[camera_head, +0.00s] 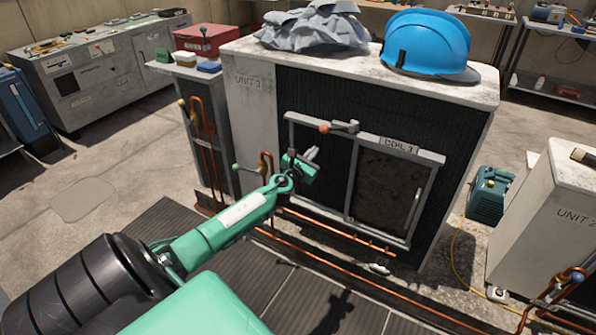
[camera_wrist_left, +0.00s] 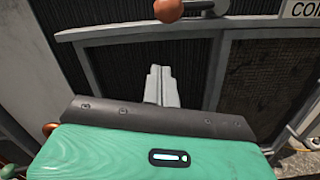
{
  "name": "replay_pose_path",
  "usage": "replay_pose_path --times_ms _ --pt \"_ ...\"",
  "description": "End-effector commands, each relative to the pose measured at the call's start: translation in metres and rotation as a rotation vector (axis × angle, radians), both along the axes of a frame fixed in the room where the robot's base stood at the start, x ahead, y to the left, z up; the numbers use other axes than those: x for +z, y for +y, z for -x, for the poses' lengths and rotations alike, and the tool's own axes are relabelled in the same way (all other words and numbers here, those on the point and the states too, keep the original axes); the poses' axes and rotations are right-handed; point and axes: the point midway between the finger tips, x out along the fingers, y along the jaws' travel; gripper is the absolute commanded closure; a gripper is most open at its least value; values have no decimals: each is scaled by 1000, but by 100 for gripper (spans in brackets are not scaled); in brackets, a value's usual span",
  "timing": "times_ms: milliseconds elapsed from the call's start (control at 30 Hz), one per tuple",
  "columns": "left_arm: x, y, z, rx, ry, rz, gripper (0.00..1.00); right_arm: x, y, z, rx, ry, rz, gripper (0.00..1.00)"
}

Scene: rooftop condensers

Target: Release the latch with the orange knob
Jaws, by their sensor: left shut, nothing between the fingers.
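The orange knob (camera_head: 324,128) sits at the left end of a short grey latch lever (camera_head: 345,125) on the top rail of the panel frame (camera_head: 435,158) marked COIL 1. The lever lies roughly level along the rail. In the left wrist view the knob (camera_wrist_left: 168,9) and part of the lever (camera_wrist_left: 200,6) show at the top edge, cut off by the picture. My right gripper is not in view.
A blue hard hat (camera_head: 428,45) and a crumpled grey cloth (camera_head: 312,27) lie on top of the condenser (camera_head: 250,110) marked UNIT 3. Copper pipes (camera_head: 330,225) run low along its front. UNIT 2 (camera_head: 550,215) and a green machine (camera_head: 488,195) stand at the right.

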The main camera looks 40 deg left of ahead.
Motion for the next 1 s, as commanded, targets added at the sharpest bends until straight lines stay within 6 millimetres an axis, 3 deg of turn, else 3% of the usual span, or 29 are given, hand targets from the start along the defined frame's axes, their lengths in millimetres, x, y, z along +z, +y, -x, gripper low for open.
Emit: replay_pose_path --times_ms 300,500,700,1000 --pt "-2 -11 50 -1 3 -1 100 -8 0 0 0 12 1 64" --pt "-3 -17 74 -2 1 0 100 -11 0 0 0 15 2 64" --pt "-3 -19 86 0 1 0 100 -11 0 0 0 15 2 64" --pt "-3 -20 87 0 0 0 100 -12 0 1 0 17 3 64"
